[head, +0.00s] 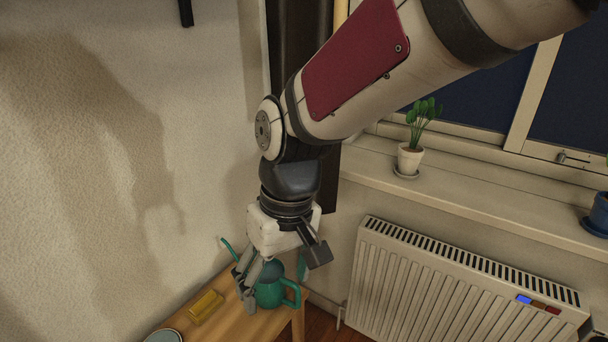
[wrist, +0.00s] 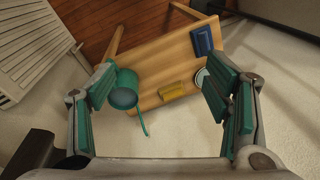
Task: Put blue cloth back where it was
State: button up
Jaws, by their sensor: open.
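My gripper (head: 275,276) points down over the table near the teal watering can (head: 270,291). In the wrist view my gripper (wrist: 160,82) has its fingers wide apart with nothing between the pads.
The wooden table (wrist: 150,60) also bears a yellow block (head: 206,306) and a round dish (head: 164,336). The radiator (head: 440,290) stands under a windowsill (head: 460,200) with a potted plant (head: 411,157) and a blue pot (head: 599,212). Brown and red patches lie beside the blue patch.

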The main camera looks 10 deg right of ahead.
jog(key=s+d+r+m+t, duration=0.1)
jog(key=s+d+r+m, duration=0.1)
jog(key=s+d, duration=0.6)
jog(key=s+d+r+m+h, duration=0.1)
jog(key=s+d+r+m, duration=0.2)
jog(key=s+d, duration=0.5)
jog(key=shift+d+r+m+t+h, duration=0.35)
jog(key=shift+d+r, duration=0.3)
jog(key=shift+d, duration=0.6)
notch_tip(320, 180, up, 14)
jog(key=t+p, duration=0.2)
jog(key=p, duration=1)
jog(key=shift+d+f+t, duration=0.2)
jog(key=shift+d+t, duration=0.05)
jog(key=shift+t, duration=0.1)
jog(key=shift+w, duration=0.1)
